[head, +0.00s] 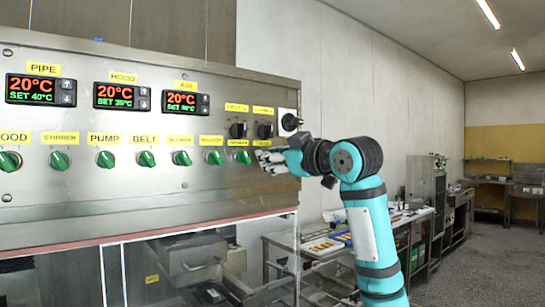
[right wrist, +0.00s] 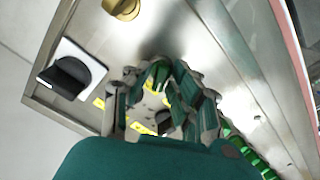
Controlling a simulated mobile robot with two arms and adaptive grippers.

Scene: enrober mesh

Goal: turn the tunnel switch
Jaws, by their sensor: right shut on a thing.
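A row of green rotary switches runs along the lower part of the steel panel (head: 120,190), with yellow labels above them. HOOD, STIRRER, PUMP and BELT can be read; the labels towards the right end are too small to read, so I cannot pick out the tunnel switch by name. My right gripper (head: 268,158) is at the right end of this row, beside the last clearly visible green switch (head: 242,157). In the right wrist view my right gripper (right wrist: 160,95) is shut around a green switch (right wrist: 157,74), mostly hidden by the fingers. My left gripper is not in view.
Above my gripper are two black knobs (head: 238,131) and a black switch on a white plate (head: 290,122), also in the wrist view (right wrist: 70,75). Temperature displays (head: 122,97) are at upper left. A cluttered bench (head: 330,245) stands behind my arm. Free floor lies at right.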

